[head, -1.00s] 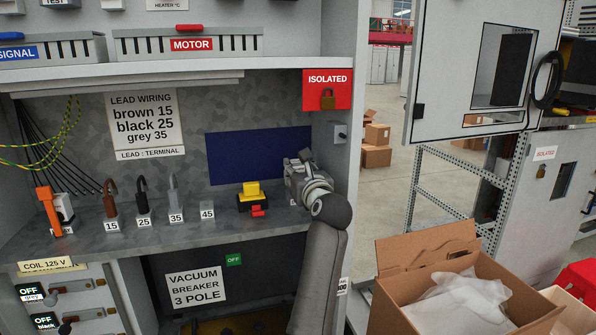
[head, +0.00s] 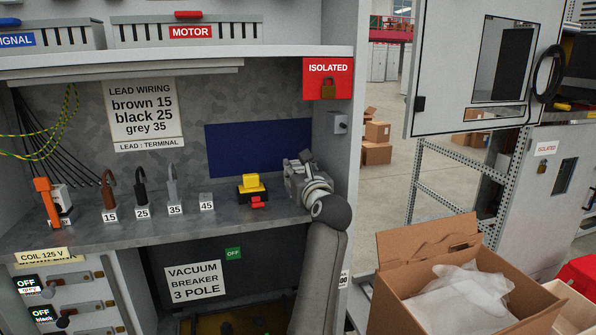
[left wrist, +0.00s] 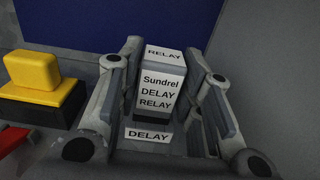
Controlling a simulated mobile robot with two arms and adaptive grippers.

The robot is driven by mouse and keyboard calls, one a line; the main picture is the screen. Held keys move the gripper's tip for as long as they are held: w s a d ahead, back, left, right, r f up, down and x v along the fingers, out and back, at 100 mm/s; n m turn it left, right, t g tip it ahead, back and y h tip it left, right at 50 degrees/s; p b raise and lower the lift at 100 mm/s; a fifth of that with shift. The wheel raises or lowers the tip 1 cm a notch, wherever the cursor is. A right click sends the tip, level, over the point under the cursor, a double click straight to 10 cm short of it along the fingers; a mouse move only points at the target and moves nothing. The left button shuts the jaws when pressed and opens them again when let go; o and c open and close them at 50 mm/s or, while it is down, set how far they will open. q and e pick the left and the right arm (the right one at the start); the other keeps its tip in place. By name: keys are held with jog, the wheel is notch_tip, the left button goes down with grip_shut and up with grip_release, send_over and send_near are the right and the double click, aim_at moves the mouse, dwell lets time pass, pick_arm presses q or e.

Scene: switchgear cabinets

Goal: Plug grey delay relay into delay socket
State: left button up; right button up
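The grey delay relay (left wrist: 158,90) shows in the left wrist view, with white labels reading "RELAY" and "Sundrel DELAY RELAY". It stands between the two fingers of my left gripper (left wrist: 166,75). The finger pads are close to its sides; whether they touch it is unclear. Just below its front is a white "DELAY" label (left wrist: 149,136), which appears to mark the delay socket; the socket is mostly hidden. In the head view my left gripper (head: 297,182) is at the shelf's right end and hides the relay. My right gripper is not in view.
A yellow and black block (head: 252,187) with a red part stands just left of my gripper. A blue panel (head: 258,148) is behind. Numbered terminals, including 45 (head: 207,202), line the shelf. The cabinet's side wall (head: 338,165) is close on the right.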

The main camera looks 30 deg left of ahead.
pick_arm(q)
jog(key=o, duration=0.4)
jog(key=shift+d, duration=0.1)
